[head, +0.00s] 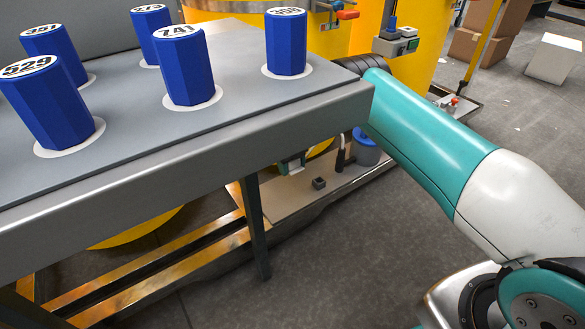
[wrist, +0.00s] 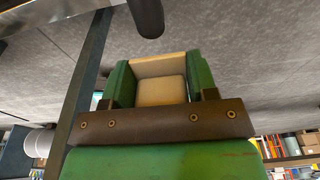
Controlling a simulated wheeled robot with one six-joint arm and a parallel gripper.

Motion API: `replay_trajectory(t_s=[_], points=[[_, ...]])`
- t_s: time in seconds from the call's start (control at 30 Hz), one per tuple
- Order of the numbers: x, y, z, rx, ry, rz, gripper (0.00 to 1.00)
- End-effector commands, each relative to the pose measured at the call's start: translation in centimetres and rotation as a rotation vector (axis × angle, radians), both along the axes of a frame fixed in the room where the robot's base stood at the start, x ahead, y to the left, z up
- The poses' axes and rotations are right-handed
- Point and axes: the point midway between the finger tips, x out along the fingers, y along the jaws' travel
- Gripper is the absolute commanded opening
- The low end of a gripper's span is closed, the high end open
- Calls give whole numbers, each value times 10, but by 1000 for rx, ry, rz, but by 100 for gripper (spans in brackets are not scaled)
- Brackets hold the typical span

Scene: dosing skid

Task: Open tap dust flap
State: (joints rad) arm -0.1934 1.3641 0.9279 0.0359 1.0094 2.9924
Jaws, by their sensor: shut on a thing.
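My gripper (wrist: 161,82) shows in the wrist view, with two green fingers beyond a brown strip with screws. It is shut on a pale beige blocky piece (wrist: 160,90) between the fingers. I cannot tell whether this piece is the dust flap. In the head view the end of my arm goes behind the bench corner, so my gripper's hold is hidden there. A small green and pale piece (head: 292,163) shows just under the bench edge; I cannot tell what it is. No tap dust flap can be made out for certain.
The grey bench (head: 200,135) carries several numbered blue canisters (head: 185,65) and blocks the view beyond. A dark bench leg (head: 256,228) stands below. A dark rounded rod (wrist: 147,15) is near my fingers. Yellow drums (head: 425,50) stand behind.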

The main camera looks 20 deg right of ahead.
Motion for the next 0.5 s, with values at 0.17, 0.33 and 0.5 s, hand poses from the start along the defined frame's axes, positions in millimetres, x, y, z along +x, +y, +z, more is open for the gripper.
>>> replay_trajectory(t_s=[0.17, 0.33, 0.5], points=[[1, -1, 0, 0, -6, -3, 74], [1, -1, 0, 0, -5, -1, 74], [1, 0, 5, 0, -4, 0, 74]])
